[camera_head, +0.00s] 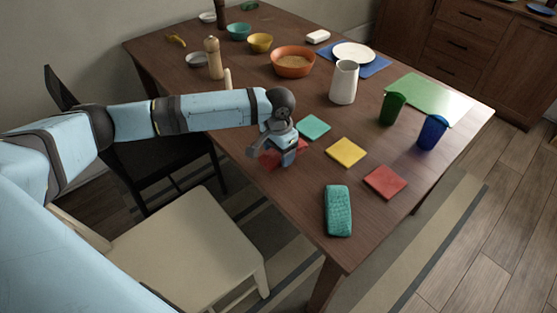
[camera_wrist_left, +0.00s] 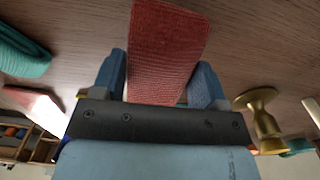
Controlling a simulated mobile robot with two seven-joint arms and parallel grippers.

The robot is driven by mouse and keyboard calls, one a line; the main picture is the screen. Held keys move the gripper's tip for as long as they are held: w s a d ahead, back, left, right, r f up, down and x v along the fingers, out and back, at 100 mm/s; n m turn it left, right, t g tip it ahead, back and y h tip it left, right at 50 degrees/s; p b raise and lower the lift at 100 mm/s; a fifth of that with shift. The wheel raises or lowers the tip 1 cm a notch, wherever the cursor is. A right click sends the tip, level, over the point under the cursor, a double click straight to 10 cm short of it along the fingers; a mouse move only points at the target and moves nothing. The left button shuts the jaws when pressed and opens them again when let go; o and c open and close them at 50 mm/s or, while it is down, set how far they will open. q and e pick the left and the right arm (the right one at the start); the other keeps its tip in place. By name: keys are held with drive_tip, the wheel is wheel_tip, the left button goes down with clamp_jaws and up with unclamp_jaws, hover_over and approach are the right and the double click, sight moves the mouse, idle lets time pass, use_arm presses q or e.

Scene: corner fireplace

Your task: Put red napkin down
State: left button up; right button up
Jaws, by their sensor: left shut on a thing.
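The red napkin (camera_wrist_left: 168,45) is a folded, woven cloth. In the left wrist view it lies lengthwise between the two blue fingers of my left gripper (camera_wrist_left: 160,85), which is shut on it. In the head view, my left gripper (camera_head: 280,148) is at the near left edge of the wooden table, pointing down. Part of the red napkin (camera_head: 269,160) shows beside and below the fingers; the rest is hidden by the gripper. I cannot tell whether the napkin touches the tabletop. My right gripper is not in view.
A teal folded napkin (camera_head: 338,210) lies near the table's front corner. Teal (camera_head: 314,127), yellow (camera_head: 346,152) and red (camera_head: 385,182) squares lie right of my gripper. Green (camera_head: 392,108) and blue (camera_head: 432,132) cups stand farther right. A cream chair (camera_head: 190,250) stands below the edge.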

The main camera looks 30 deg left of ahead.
use_arm(q)
drive_tip(key=shift+f, duration=1.75)
drive_tip(key=o, duration=0.9)
drive_tip(key=shift+f, duration=0.15)
wheel_tip(320, 180, up, 12)
drive_tip(key=shift+r+p, duration=0.2)
drive_tip(key=shift+p, duration=0.65)
